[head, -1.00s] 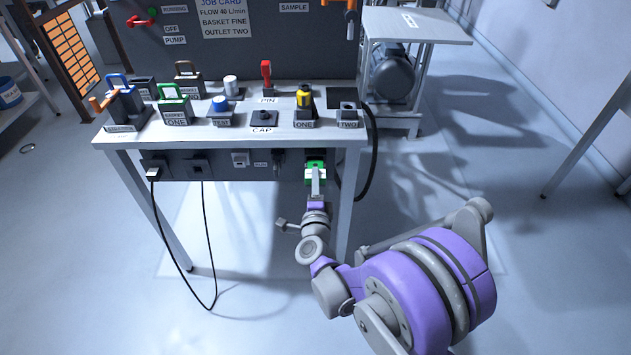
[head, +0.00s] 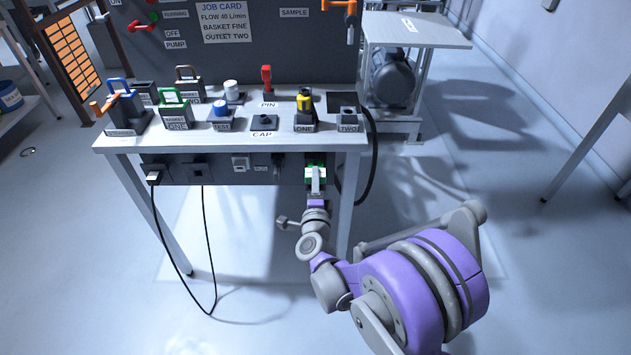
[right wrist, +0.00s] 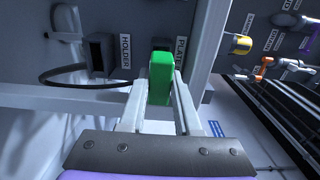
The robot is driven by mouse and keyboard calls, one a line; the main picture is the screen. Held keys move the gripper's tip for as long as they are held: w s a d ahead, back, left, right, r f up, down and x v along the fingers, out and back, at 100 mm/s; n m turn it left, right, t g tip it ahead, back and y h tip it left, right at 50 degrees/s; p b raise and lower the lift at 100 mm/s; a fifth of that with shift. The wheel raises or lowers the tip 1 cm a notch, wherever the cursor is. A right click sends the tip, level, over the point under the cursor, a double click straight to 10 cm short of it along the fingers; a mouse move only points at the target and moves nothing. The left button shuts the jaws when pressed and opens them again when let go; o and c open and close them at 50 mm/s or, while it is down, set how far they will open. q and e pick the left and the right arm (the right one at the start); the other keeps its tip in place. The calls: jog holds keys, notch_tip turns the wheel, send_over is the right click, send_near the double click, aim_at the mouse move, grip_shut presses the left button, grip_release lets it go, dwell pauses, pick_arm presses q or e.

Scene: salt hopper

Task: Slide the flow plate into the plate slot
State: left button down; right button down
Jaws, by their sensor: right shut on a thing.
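The green flow plate (right wrist: 161,78) is between the two fingers of my right gripper (right wrist: 160,105), which is shut on it. In the right wrist view the plate's far end overlaps the dark plate slot (right wrist: 161,42), beside the PLATE label. I cannot tell whether its tip is inside the slot or just in front of it. In the head view the green plate (head: 315,171) is at the right end of the dark panel under the table top, with my right gripper (head: 316,181) below it. My left gripper is not in view.
A dark holder opening (right wrist: 100,52) labelled HOLDER is beside the slot. The table (head: 230,143) carries baskets, a red pin (head: 266,77) and a yellow-topped part (head: 304,98). A black cable hangs at the table's right; another hangs at the left.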

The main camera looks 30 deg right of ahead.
jog(key=shift+x, duration=1.55)
jog(key=shift+c, duration=0.3)
grip_release()
jog(key=shift+a, duration=0.1)
jog(key=shift+s, duration=0.1)
jog(key=v, duration=0.6)
dwell(1.1)
